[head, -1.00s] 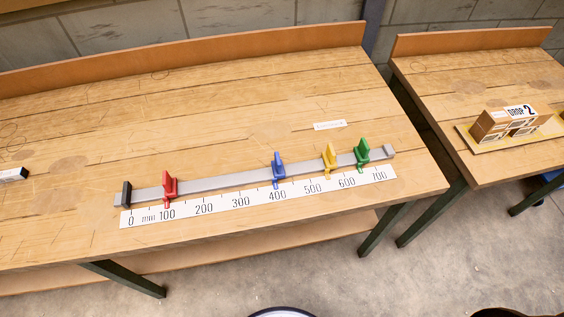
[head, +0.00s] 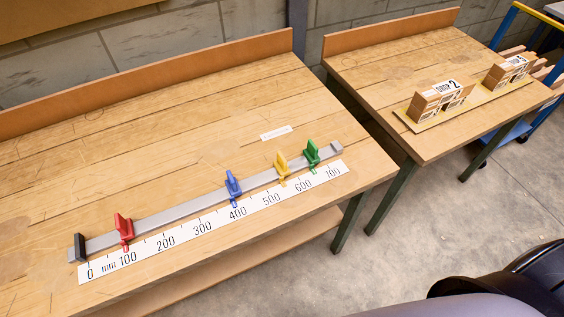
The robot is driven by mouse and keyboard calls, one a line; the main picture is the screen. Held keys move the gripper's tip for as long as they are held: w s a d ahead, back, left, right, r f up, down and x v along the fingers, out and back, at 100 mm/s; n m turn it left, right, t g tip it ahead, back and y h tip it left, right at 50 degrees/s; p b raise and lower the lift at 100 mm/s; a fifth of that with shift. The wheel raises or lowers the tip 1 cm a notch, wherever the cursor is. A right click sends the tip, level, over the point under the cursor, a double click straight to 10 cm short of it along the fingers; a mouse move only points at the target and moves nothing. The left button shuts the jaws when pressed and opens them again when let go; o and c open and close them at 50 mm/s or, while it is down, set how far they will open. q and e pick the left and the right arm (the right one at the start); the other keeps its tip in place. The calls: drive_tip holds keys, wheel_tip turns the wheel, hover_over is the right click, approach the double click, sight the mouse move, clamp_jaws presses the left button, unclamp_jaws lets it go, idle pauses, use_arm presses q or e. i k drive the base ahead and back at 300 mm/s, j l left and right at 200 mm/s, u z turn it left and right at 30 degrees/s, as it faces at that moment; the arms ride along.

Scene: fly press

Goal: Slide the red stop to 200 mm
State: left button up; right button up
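The red stop (head: 124,229) sits on a grey rail (head: 190,207) on the wooden bench, its pointer at about the 100 mark of the white millimetre scale (head: 215,224). The scale runs from 0 at the left to 700 at the right. A blue stop (head: 233,187) stands near 400, a yellow stop (head: 282,165) near 550 and a green stop (head: 312,154) near 650. A black end block (head: 80,247) closes the rail's left end. Neither of my grippers is in view.
The bench top (head: 150,140) behind the rail is mostly clear, with a small white label (head: 276,132) lying on it. A gap separates the benches; the floor (head: 420,220) in front shows bare concrete.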

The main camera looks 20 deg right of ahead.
sight(125, 227)
drive_tip(key=u, duration=1)
